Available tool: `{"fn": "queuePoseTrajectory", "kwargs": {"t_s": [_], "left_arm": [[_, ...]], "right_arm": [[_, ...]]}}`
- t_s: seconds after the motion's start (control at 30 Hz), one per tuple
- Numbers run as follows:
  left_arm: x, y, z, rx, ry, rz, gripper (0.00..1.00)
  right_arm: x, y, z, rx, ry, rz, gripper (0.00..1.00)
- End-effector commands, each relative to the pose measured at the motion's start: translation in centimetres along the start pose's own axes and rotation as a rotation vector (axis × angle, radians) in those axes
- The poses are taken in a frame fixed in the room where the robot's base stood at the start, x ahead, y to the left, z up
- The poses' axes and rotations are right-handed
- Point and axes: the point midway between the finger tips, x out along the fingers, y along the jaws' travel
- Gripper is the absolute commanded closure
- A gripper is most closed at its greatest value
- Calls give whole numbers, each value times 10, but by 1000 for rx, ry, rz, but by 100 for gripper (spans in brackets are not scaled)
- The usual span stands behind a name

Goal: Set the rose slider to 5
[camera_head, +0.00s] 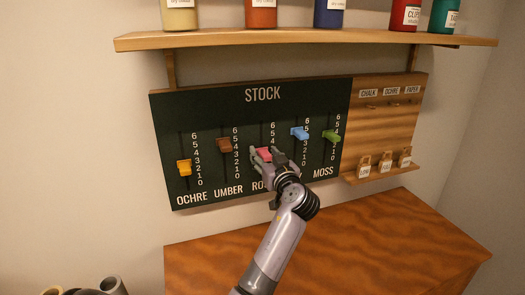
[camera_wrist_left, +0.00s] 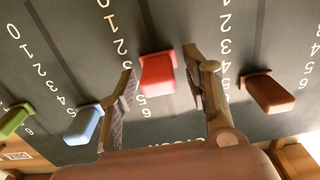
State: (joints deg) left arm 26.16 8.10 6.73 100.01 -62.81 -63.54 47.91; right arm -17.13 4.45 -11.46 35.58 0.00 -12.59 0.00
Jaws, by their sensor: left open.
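The rose slider (camera_head: 263,154) is a pinkish-red knob in the middle slot of the dark STOCK board (camera_head: 300,95). In the wrist view the rose slider (camera_wrist_left: 158,75) looks red and stands between my fingers, with a visible gap on each side. My left gripper (camera_head: 265,153) is open around it at the board; in the wrist view the left gripper (camera_wrist_left: 158,62) has both fingers spread. The fingers partly cover its scale, so I cannot read its exact setting; 5 and 6 show beside it in the wrist view. My right gripper is not in view.
The umber slider (camera_head: 224,144) and blue slider (camera_head: 300,133) flank the rose one closely. The ochre slider (camera_head: 184,168) and green moss slider (camera_head: 331,136) are farther out. A shelf (camera_head: 330,37) with jars hangs above. The wooden table (camera_head: 370,245) below is clear.

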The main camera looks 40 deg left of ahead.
Motion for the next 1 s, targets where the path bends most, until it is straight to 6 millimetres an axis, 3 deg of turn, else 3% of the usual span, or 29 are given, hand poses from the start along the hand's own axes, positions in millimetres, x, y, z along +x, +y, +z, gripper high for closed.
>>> {"fn": "queuePoseTrajectory", "kwargs": {"t_s": [0.23,0.9,1.0], "left_arm": [[0,0,0,0,0,0,56],[0,0,0,0,0,0,100],[0,0,0,0,0,0,100]], "right_arm": [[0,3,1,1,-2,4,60],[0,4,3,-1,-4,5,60],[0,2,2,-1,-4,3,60]]}}
